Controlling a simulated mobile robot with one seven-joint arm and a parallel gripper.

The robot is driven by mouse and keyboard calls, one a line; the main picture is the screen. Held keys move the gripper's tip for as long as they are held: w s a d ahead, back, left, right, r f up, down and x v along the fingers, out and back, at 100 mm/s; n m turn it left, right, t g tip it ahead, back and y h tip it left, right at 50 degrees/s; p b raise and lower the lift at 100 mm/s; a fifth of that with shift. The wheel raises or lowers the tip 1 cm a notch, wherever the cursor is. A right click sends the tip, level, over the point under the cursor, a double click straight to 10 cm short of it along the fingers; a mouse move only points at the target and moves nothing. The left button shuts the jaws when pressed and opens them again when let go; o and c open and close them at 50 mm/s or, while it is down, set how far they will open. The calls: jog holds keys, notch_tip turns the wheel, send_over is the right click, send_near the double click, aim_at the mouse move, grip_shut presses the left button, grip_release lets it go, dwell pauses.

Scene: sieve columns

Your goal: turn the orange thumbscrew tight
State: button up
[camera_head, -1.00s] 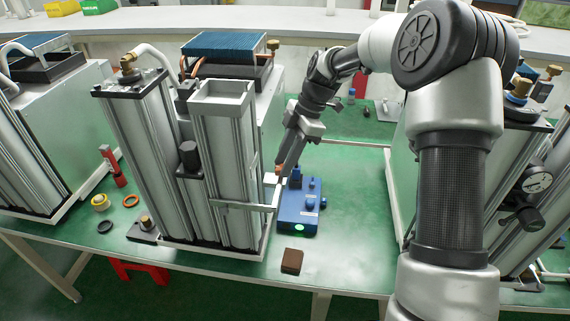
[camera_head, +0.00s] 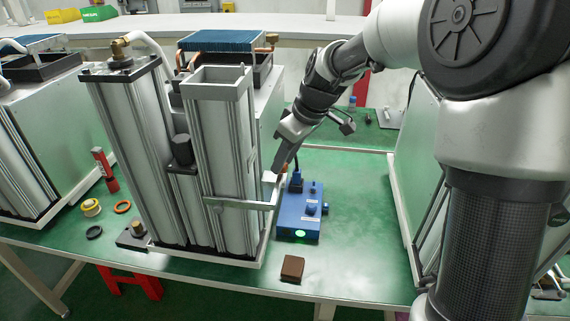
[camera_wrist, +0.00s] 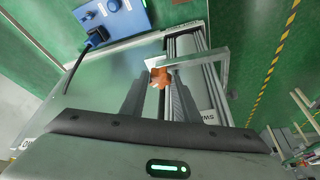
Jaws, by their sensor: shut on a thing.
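The orange thumbscrew (camera_wrist: 160,77) shows in the wrist view between my fingertips. It sits by a pale block at the end of a grey metal bracket arm (camera_wrist: 200,60). My gripper (camera_wrist: 158,84) is shut on it. In the head view the bracket arm (camera_head: 240,204) crosses the front of the square open-topped column (camera_head: 223,150). My gripper (camera_head: 277,170) reaches down to the column's right side there. The thumbscrew cannot be made out in that view.
A blue box with a green light (camera_head: 300,215) stands close to the right of the column. A brown block (camera_head: 292,268) lies near the table's front edge. A red tube (camera_head: 105,168) and rings lie on the left. Green table is clear right of the box.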

jog(key=m, duration=0.1)
jog(key=m+h, duration=0.1)
jog(key=m, duration=0.1)
jog(key=m+t+b, duration=0.1)
jog(key=shift+s+a, duration=0.2)
jog(key=shift+a, duration=0.1)
jog(key=shift+a+m+t+h+b, duration=0.15)
jog(key=shift+m+h, duration=0.25)
jog(key=shift+m, duration=0.65)
jog(key=shift+d+m+t+h+b, duration=0.15)
jog(key=shift+m+h, duration=0.25)
jog(key=shift+m, duration=0.65)
jog(key=shift+a, duration=0.1)
jog(key=o, duration=1)
jog(key=shift+o, duration=0.2)
jog(key=shift+r, duration=0.1)
jog(key=p+v, duration=0.1)
jog(key=v, duration=1.6)
jog(key=shift+s+a+r, duration=0.1)
